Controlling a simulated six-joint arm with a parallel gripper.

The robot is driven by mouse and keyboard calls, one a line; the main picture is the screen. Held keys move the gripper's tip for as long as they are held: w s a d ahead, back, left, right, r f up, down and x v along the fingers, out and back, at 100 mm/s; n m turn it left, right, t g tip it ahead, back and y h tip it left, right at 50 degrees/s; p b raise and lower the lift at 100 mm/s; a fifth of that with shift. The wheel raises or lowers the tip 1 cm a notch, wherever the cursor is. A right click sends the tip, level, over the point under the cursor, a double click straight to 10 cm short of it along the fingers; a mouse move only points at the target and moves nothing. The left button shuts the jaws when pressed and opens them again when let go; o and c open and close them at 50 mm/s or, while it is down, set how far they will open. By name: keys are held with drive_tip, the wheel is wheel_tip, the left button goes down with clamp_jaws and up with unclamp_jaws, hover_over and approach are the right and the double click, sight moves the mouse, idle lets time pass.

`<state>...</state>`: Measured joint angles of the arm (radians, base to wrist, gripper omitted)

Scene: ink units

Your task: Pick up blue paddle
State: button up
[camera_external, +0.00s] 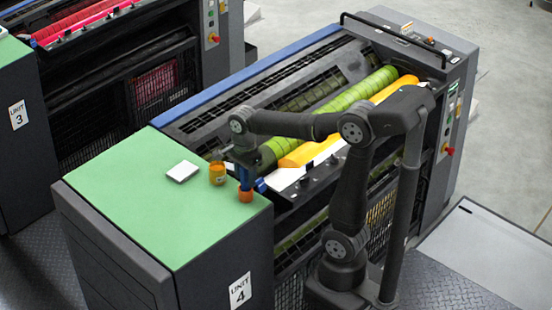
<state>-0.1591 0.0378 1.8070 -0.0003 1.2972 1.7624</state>
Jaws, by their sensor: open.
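The blue paddle (245,179) stands upright in a small orange holder (246,196) near the right edge of the green top of unit 4. My gripper (243,165) points down at the paddle's upper end and is open. It is small and dark here, so I cannot tell whether its fingers are around the paddle or just above it. The paddle's top is partly hidden by the gripper, and its lower end is hidden in the holder.
A yellow-orange jar (217,173) stands close to the left of the gripper. A white pad (182,171) lies farther left on the green top (150,210). The press with its green and yellow rollers (340,110) lies to the right. The left green area is clear.

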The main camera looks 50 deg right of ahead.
clamp_jaws()
drive_tip(key=shift+r, duration=0.1)
drive_tip(key=shift+r, duration=0.65)
wheel_tip(320, 180, up, 3)
drive_tip(key=shift+f, duration=0.15)
drive_tip(key=s+d+r, duration=0.4)
drive_tip(key=d+r, duration=0.2)
drive_tip(key=d, duration=0.4)
drive_tip(key=shift+s+d+r, duration=0.2)
drive_tip(key=shift+d+r, duration=0.2)
